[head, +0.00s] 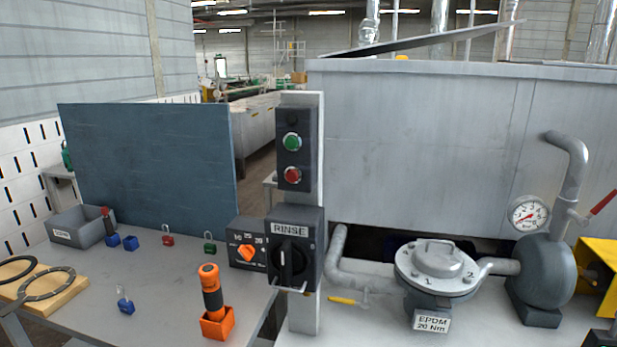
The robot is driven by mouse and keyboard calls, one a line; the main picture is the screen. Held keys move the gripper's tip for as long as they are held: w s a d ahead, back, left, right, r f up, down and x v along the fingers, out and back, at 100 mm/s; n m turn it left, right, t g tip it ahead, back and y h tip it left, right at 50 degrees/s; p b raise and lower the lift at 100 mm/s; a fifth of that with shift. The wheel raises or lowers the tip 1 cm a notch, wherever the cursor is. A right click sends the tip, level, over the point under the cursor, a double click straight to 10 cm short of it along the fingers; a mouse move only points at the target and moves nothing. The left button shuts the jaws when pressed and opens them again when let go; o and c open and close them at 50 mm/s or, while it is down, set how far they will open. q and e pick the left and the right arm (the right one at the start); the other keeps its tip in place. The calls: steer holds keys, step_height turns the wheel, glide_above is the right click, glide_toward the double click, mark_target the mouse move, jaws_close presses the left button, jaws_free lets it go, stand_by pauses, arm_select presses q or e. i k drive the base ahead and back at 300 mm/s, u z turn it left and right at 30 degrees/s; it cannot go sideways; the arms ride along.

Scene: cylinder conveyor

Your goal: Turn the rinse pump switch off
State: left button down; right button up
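The rinse pump switch (295,255) is a dark box labelled RINSE, mounted on a pale upright post (304,312) at the middle of the head view. Its black rotary handle (287,262) stands roughly upright. The small position marks around the handle are too small to read. A thin pale bar sticks out below the handle. Neither of my grippers shows in the head view, and nothing touches the switch.
Above the switch is a box with green (292,142) and red (293,175) buttons. An orange-knob dial box (247,245) stands close on its left. An orange-handled tool (211,290) stands upright on the left table. A pump with pipes (437,262) and a gauge (529,215) is at right.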

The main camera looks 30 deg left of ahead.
mark_target(291, 260)
steer(key=z, duration=1.85)
steer(key=k, duration=1.25)
steer(key=u, duration=2.25)
steer(key=i, duration=0.5)
